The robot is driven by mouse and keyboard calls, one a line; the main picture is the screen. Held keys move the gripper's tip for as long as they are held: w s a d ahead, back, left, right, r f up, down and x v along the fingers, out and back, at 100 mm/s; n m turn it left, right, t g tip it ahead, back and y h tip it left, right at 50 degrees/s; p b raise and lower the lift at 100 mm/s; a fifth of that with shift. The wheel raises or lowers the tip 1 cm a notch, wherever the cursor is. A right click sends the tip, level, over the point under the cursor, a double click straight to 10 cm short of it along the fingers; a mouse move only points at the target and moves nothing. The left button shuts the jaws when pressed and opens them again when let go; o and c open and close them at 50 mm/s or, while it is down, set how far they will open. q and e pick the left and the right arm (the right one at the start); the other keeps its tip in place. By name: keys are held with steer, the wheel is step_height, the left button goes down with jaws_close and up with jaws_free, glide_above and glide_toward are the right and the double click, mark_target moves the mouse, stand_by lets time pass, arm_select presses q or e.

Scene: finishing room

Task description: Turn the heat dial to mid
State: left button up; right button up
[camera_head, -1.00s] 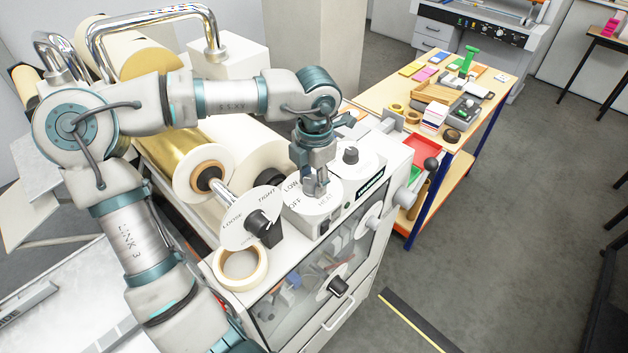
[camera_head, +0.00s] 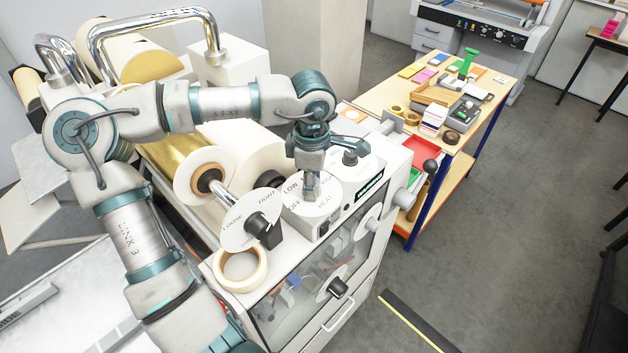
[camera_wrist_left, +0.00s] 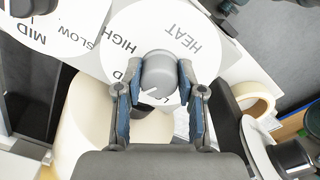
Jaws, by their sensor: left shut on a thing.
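The heat dial (camera_head: 327,205) is a white disc marked HEAT, OFF and LOW on top of the machine. In the left wrist view the disc (camera_wrist_left: 185,30) also shows HIGH and part of another word, ending in D. My left gripper (camera_head: 311,192) comes down on it from above. In the wrist view my left gripper (camera_wrist_left: 160,90) has its fingers on both sides of the grey round knob (camera_wrist_left: 158,72) and is shut on it. The knob's white pointer line slants to the lower left, between the D and an L. My right gripper is not in view.
A second dial, marked SLOW and MID, has a black knob (camera_head: 351,157) just right of my gripper. A LOOSE/TIGHT dial (camera_head: 245,217) stands on the left, with a tape roll (camera_head: 241,270) by it. A cluttered workbench (camera_head: 385,92) stands behind to the right.

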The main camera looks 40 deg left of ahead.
arm_select(q)
steer(key=shift+m, duration=0.6)
steer(key=o, duration=1.1)
steer(key=shift+a, duration=0.1)
steer(key=shift+c, duration=0.2)
steer(key=shift+o, duration=0.4)
steer(key=shift+a, duration=0.25)
step_height(320, 180, up, 12)
steer(key=shift+s+f, duration=0.1)
